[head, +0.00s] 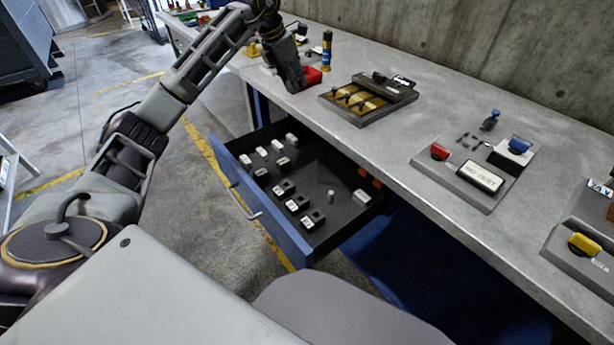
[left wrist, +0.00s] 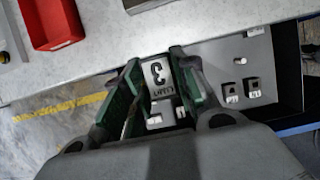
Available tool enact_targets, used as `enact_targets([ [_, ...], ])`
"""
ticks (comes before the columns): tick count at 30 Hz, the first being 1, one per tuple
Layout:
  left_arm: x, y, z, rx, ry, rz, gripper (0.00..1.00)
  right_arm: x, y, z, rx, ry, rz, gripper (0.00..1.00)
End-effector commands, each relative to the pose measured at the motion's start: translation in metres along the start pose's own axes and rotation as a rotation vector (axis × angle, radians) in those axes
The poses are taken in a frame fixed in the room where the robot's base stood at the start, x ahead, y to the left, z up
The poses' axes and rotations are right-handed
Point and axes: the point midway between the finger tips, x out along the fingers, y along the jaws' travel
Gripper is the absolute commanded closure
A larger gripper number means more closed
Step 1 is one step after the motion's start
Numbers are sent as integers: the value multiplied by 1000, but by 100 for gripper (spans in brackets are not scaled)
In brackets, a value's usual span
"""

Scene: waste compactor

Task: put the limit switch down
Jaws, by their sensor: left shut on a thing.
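My left gripper (head: 296,88) comes down over the bench's front edge in the head view. In the head view the gripper hides the switch. My right gripper is in neither view.
The open blue-fronted drawer (head: 325,165) holds several small white and grey blocks, with bare floor among them. A red bin (head: 313,76) stands beside the left gripper on the bench (head: 395,125). A dark tray with yellow inserts (head: 350,97) and a switch panel (head: 465,180) lie further right.

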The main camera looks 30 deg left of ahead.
Motion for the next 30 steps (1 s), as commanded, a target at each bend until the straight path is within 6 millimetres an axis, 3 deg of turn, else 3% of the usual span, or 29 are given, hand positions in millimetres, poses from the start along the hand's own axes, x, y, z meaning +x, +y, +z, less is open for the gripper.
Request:
enact_targets([
  [14, 8, 0, -4, 0, 2, -1, 100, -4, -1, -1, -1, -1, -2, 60],
  [30, 80, 0, -34, 1, 2, -2, 100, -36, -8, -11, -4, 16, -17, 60],
])
